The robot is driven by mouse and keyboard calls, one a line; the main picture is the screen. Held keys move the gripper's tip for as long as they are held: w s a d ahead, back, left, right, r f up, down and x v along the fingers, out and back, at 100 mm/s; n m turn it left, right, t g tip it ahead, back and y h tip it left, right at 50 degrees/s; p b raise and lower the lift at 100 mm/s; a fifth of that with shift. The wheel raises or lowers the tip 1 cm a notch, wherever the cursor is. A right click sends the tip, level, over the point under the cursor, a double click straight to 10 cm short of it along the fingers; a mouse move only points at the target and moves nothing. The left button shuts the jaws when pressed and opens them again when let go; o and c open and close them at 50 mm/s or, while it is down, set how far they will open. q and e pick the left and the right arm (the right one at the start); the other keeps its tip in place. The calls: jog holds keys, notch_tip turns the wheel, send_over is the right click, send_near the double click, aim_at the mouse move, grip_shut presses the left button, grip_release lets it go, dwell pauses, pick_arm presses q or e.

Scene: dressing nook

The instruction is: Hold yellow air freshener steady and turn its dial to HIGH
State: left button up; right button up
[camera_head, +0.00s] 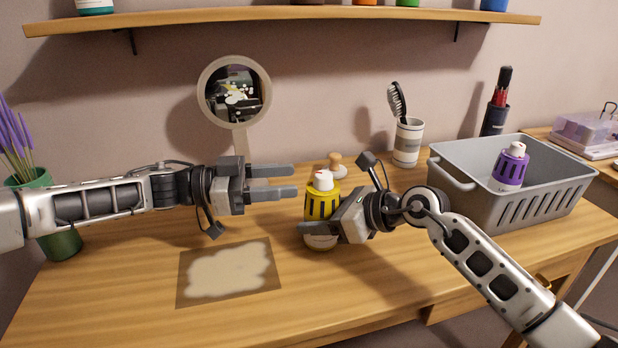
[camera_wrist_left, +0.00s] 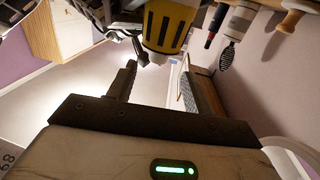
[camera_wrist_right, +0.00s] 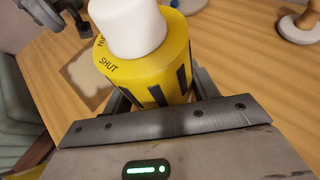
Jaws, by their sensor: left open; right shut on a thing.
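The yellow air freshener (camera_head: 320,203) stands upright near the middle of the table, with dark vertical slots and a pale base. In the right wrist view the yellow body (camera_wrist_right: 158,72), the dial (camera_wrist_right: 127,25) and the word SHUT on the rim show; HIGH does not show. My left gripper (camera_head: 293,181) is open and empty, just left of the dial and apart from it. The left wrist view shows the air freshener (camera_wrist_left: 165,27) beyond its fingers.
A grey basket (camera_head: 515,208) at right holds a purple air freshener (camera_head: 511,166). Behind are a round mirror (camera_head: 240,137), a wooden knob-like item (camera_head: 334,160) and a brush cup (camera_head: 407,143). A beige mat (camera_head: 228,272) lies front left. A lavender pot (camera_head: 58,243) stands far left.

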pick_arm(q)
jog(key=shift+s+a, duration=0.2)
jog(key=shift+a, duration=0.95)
jog(key=shift+s+a, duration=0.2)
jog(key=shift+a, duration=0.95)
pick_arm(e)
jog(key=shift+f, duration=0.1)
jog(key=o, duration=1.1)
jog(key=shift+o, duration=0.2)
